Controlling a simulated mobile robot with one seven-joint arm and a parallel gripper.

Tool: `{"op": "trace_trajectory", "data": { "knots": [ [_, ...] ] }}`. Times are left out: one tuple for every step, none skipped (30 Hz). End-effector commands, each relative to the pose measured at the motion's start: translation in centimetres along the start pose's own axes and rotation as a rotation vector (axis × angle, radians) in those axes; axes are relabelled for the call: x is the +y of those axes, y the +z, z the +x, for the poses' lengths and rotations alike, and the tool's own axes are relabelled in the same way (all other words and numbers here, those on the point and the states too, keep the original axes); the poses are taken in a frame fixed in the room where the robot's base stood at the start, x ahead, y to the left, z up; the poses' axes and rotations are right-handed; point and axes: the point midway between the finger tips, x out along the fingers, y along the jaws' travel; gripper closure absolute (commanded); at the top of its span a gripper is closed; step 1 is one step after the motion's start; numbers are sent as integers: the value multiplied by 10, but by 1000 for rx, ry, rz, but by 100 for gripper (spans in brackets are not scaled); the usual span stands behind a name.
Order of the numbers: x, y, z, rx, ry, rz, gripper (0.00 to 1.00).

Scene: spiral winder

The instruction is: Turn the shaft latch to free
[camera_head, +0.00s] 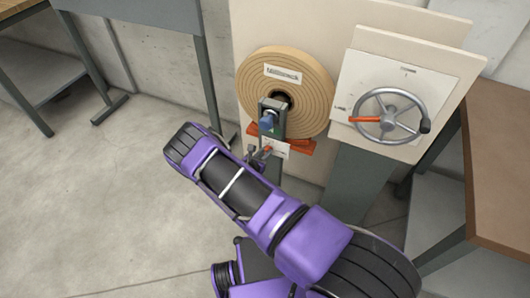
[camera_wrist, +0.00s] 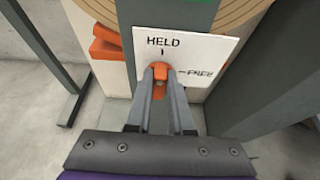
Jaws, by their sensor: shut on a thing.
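The shaft latch (camera_wrist: 160,80) is an orange knob on a white plate (camera_wrist: 212,50) marked HELD at the top and FREE at the right. In the wrist view a short dark mark stands under HELD, just above the knob. My gripper (camera_wrist: 160,72) is shut on the knob, one finger on each side. In the head view the gripper (camera_head: 262,154) is at the small plate (camera_head: 276,149) below the large tan spiral roll (camera_head: 310,90). My arm hides part of that area, and the knob is too small there to read its angle.
A handwheel (camera_head: 388,116) with an orange pointer and black knob is on a panel to the right. Orange blocks (camera_wrist: 108,50) lie beside the post. A brown table (camera_head: 500,150) stands at the right. Open floor (camera_head: 90,210) lies at the left.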

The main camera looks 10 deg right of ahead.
Motion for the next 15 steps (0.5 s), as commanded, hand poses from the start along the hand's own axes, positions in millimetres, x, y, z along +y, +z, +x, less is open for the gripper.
{"op": "trace_trajectory", "data": {
  "knots": [
    [0, 2, 1, -3, 4, 6, 100],
    [0, 3, 1, -3, 6, 13, 100],
    [0, 3, 1, -3, 10, 23, 100],
    [-1, 3, 1, -3, 14, 31, 100],
    [-1, 3, 1, -2, 19, 42, 100],
    [-2, 3, 1, -2, 25, 59, 100],
    [-2, 4, 1, -2, 32, 73, 100],
    [-2, 4, 0, -1, 38, 89, 100],
    [-3, 4, 0, -1, 48, 113, 100],
    [-4, 4, 0, -2, 56, 133, 100],
    [-4, 4, 0, -2, 65, 154, 100],
    [-5, 4, 1, -1, 77, 184, 100],
    [-5, 4, 1, -1, 87, 207, 100],
    [-6, 4, 1, -2, 97, 233, 100],
    [-7, 4, 1, -2, 112, 265, 100]
  ]
}}
